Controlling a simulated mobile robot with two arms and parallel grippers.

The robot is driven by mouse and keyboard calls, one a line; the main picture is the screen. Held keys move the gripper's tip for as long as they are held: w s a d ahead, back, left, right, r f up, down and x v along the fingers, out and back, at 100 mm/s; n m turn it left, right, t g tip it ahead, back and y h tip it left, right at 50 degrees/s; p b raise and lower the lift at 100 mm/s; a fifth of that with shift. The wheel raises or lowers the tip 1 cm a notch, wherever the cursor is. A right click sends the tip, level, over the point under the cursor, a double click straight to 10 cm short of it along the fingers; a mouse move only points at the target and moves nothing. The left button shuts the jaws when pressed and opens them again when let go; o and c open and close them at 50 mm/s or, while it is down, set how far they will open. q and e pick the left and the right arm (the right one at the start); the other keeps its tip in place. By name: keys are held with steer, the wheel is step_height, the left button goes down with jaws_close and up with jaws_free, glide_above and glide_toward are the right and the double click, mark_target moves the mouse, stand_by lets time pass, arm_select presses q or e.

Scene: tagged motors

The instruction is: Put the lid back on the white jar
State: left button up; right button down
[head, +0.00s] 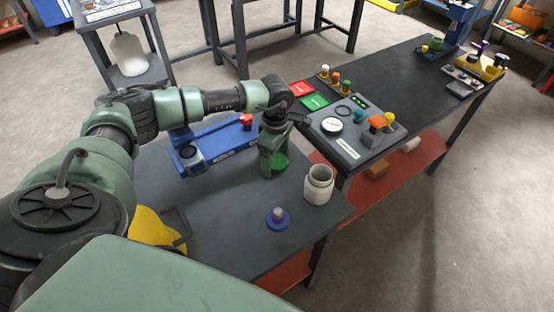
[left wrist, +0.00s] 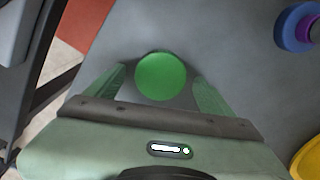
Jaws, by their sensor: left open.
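The white jar (head: 317,190) stands upright near the right edge of the dark table, and its top looks uncovered. A flat round green disc (head: 281,161), which may be the lid, lies on the table left of the jar. It also shows in the left wrist view (left wrist: 160,76). My left gripper (head: 271,168) points down over the disc. Its fingers are open, one on each side of the disc with gaps between in the left wrist view (left wrist: 157,90). The fingers partly hide the disc in the head view. My right gripper is not in view.
A grey gauge panel (head: 348,133) stands on the adjoining bench. A yellow object (head: 150,230) is at the left.

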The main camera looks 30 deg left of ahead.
mark_target(276, 160)
arm_select(q)
steer(key=shift+c, duration=0.5)
steer(key=c, duration=1.3)
steer(key=shift+r, duration=0.1)
step_height(276, 160, up, 20)
steer(key=b, duration=0.3)
